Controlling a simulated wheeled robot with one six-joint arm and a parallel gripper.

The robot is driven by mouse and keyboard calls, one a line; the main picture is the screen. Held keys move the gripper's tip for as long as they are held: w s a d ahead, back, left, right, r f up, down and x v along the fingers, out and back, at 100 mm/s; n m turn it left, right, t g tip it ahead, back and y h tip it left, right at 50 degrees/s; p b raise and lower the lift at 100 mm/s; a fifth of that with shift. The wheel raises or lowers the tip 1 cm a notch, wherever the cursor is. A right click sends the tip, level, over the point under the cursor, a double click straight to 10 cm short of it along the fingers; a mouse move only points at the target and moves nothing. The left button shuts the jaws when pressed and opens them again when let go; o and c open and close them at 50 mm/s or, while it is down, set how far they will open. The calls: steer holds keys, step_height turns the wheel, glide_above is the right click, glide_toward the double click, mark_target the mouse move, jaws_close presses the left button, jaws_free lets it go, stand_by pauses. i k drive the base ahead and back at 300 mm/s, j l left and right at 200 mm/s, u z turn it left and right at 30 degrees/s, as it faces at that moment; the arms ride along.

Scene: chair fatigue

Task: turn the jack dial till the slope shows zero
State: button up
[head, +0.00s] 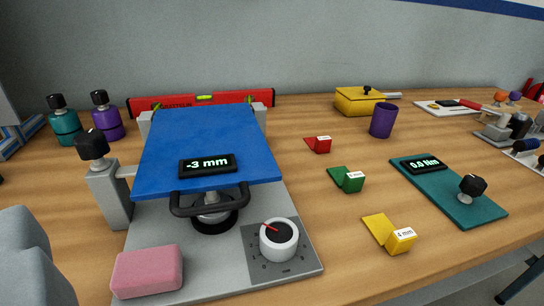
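The jack dial (279,240) is a white round knob with a black face and a red pointer toward its upper left. It sits on a dark grey marked plate at the front right of the grey base (210,282). Above the base is a blue tilted board (208,140) with a black handle (210,203) at its front. The slope display (207,166) on the board reads -3 mm. A rounded grey shape at the lower left edge looks like part of my arm or gripper. No fingertips show, and nothing touches the dial.
A pink block (147,271) lies on the base, left of the dial. A red spirit level (202,101) lies behind the board. Red (318,145), green (347,180) and yellow (390,234) wedges and a teal torque board (445,190) stand right. Wooden table is clear between them.

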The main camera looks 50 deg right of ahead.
mark_target(279, 236)
steer(key=l+z, duration=0.15)
steer(key=z, duration=0.35)
steer(key=k+j+z, duration=0.2)
steer(key=j, duration=0.15)
steer(key=i+l+u, duration=0.15)
steer(key=l+u, duration=0.2)
steer(key=l, duration=0.25)
steer(key=l+u, duration=0.35)
steer(key=l, duration=0.25)
